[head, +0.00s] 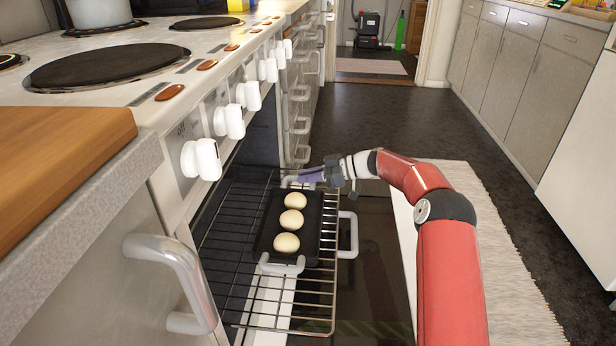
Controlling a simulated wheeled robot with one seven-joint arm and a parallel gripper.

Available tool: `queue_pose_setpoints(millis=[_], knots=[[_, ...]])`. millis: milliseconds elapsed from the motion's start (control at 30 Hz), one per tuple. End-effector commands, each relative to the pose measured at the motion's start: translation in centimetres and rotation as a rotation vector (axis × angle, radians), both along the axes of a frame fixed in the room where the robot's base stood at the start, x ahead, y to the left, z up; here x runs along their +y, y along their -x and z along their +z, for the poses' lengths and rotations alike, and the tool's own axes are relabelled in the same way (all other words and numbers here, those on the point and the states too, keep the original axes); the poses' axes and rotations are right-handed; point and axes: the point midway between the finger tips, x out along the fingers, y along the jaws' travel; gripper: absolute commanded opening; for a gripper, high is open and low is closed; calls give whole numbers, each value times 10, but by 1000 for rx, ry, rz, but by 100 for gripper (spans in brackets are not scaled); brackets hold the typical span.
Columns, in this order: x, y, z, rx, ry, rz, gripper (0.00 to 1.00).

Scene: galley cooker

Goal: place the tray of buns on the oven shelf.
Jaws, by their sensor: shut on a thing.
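The dark tray (265,240) holds three pale round buns (291,220) in a row. It is over the wire oven shelf (322,290), which sticks out of the open oven. I cannot tell whether the tray rests on the shelf or is slightly above it. The tray has a light handle (282,266) at its near end and another at its far end. My gripper (302,178) reaches in from the right and is shut on the far handle. The fingertips are small and partly hard to make out.
The oven door is open and lowered, with its handle (348,236) right of the shelf. White knobs (202,159) line the cooker front above the shelf. A cabinet handle (175,275) juts out at left. A pale rug (500,270) lies on the floor at right.

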Motion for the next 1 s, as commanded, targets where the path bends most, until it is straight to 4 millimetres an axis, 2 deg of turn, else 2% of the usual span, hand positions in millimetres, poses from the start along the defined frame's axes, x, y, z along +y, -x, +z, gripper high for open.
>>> queue_pose_setpoints(millis=[300,333,467,833,1000], knots=[[0,0,-2,1,-2,0,0],[0,0,-1,0,-1,0,20],[0,0,-1,0,0,0,37],[0,0,3,0,0,0,38],[-26,0,9,0,-1,-4,38]])
